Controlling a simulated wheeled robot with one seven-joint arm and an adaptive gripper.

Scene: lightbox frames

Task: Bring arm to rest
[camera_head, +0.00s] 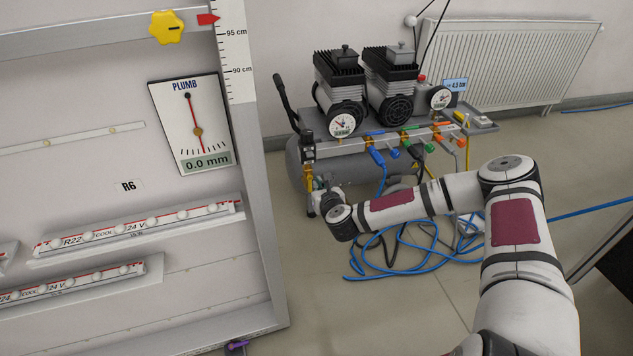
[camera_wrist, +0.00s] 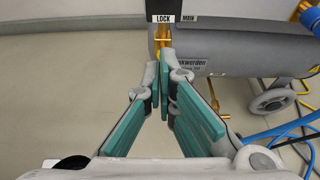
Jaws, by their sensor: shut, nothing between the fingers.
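My gripper (camera_wrist: 162,75) is shut and empty in the wrist view, its two teal-padded fingers meeting at the tips. In the head view my white arm with dark red patches reaches in from the lower right, bends at the elbow and runs left. The wrist end is in front of the compressor's lower left; the fingers are hard to make out there. In the wrist view the fingertips point toward a brass fitting (camera_wrist: 161,35) under a black block labelled LOCK (camera_wrist: 163,18). I cannot tell how far apart they are.
A grey compressor (camera_head: 345,170) with gauges and coloured valves stands behind my arm. Blue hoses (camera_head: 420,262) lie coiled on the floor below the forearm. A white lightbox frame (camera_head: 262,220) with LED strips stands at left. A radiator (camera_head: 515,65) is behind. Floor between frame and hoses is clear.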

